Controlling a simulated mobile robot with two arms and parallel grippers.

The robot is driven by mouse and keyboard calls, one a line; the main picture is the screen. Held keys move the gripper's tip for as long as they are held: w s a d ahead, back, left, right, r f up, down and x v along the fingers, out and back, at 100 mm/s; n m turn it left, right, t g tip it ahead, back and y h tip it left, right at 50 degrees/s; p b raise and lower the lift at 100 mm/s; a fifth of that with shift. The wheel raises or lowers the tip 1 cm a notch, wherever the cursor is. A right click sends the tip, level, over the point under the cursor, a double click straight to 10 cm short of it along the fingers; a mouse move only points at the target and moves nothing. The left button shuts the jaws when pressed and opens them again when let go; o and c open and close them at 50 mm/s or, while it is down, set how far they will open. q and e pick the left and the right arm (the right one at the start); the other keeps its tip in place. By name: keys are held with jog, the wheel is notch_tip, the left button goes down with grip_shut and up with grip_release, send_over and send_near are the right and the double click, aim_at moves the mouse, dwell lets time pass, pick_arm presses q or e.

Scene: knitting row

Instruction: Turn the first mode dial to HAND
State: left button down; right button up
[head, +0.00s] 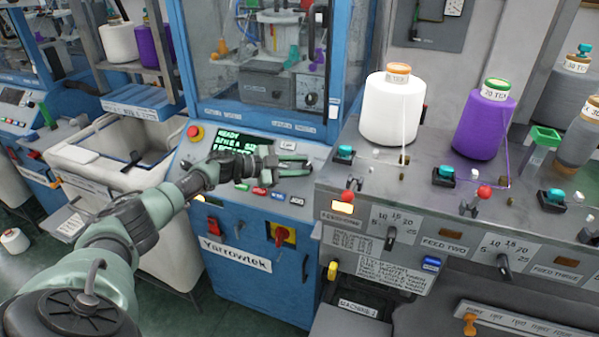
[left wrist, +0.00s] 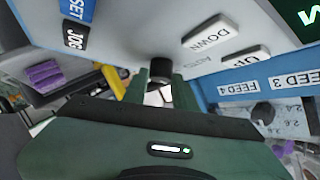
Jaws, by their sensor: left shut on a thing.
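My left gripper (head: 301,165) reaches over the sloped control panel (head: 222,181) of the blue machine, at the panel's right part. In the left wrist view my left gripper (left wrist: 160,94) has its two green fingers shut on a small black knob, the mode dial (left wrist: 160,76), one finger on each side. A faint label, perhaps AUTO (left wrist: 198,63), is beside the dial. The dial's pointer and any HAND mark are not readable. In the head view the gripper hides the dial. My right gripper is in neither view.
A lit screen (head: 232,141) and a red stop button (head: 194,132) are at the panel's left. DOWN (left wrist: 207,34) and UP (left wrist: 245,57) buttons are near the dial. A grey feed bench with a white cone (head: 390,112) and a purple cone (head: 482,127) stands at the right.

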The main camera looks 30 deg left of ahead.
pick_arm(q)
jog(key=shift+m+g, duration=0.4)
jog(key=shift+m, duration=0.1)
jog(key=c, duration=1.1)
grip_release()
jog(key=shift+w, duration=0.1)
jog(key=b+v, duration=0.2)
jog(key=v, duration=0.4)
jog(key=shift+s+a, duration=0.25)
jog(key=shift+a, duration=0.05)
jog(key=shift+s+a+r, duration=0.25)
jog(key=shift+s, duration=0.15)
